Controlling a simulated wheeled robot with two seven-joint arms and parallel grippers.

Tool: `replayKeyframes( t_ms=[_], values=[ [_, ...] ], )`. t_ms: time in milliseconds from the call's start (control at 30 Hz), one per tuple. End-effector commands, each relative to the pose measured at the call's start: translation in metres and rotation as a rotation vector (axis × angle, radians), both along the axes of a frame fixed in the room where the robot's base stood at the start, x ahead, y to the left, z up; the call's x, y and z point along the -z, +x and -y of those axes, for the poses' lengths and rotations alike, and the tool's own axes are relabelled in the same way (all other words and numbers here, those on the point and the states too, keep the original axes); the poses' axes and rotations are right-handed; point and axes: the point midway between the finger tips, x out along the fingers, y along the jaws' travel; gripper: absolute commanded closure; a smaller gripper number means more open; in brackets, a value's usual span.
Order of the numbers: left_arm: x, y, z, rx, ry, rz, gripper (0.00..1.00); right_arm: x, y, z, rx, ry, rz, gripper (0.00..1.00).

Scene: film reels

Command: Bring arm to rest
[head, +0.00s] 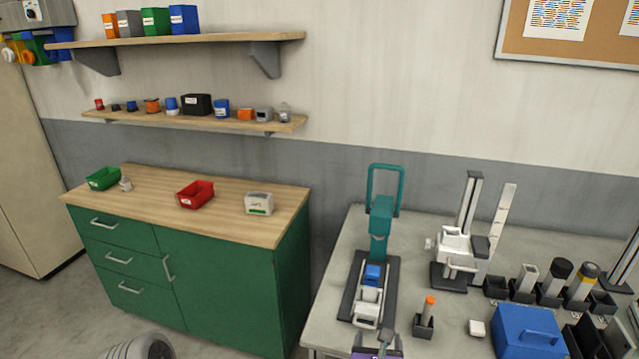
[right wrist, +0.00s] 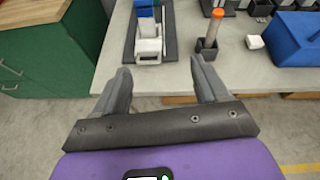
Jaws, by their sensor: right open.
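My right gripper (right wrist: 162,75) is open and empty in the right wrist view. Its two grey fingers stand apart at the front edge of the grey table (right wrist: 185,75), with nothing between them but table edge. In the head view the right gripper (head: 378,343) shows at the bottom edge, partly cut off, just in front of the teal press (head: 381,215). The press has a dark base with a blue block (head: 373,274) and a white fixture (head: 368,302) on it. My left gripper is not in view.
Right of the press stand an orange-topped tube (head: 429,306) in a dark holder, a white stand (head: 456,245) and a blue box (head: 528,332). A green cabinet (head: 220,285) stands left, with red (head: 195,194) and green (head: 103,178) bins. Shelves hang above it.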

Motion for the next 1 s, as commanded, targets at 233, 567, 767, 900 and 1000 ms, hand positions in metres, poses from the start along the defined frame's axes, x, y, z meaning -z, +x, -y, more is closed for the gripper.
replayKeyframes(
  t_ms=[233,567,767,900,1000],
  values=[
    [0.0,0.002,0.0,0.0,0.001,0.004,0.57,0.047,0.007,-0.005,-0.215,-0.258,-0.155,0.27],
    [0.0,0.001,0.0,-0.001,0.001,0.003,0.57,0.155,-0.007,-0.014,-0.793,-0.774,-0.422,0.27],
    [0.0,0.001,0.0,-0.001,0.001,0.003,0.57,0.236,-0.05,-0.02,-1.354,-1.12,-0.497,0.27],
    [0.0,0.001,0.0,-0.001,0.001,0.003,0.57,0.285,-0.093,-0.023,-1.772,-1.311,-0.43,0.27],
    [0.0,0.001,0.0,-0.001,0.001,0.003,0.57,0.31,-0.126,-0.024,-2.037,-1.409,-0.321,0.27]
  ],
)
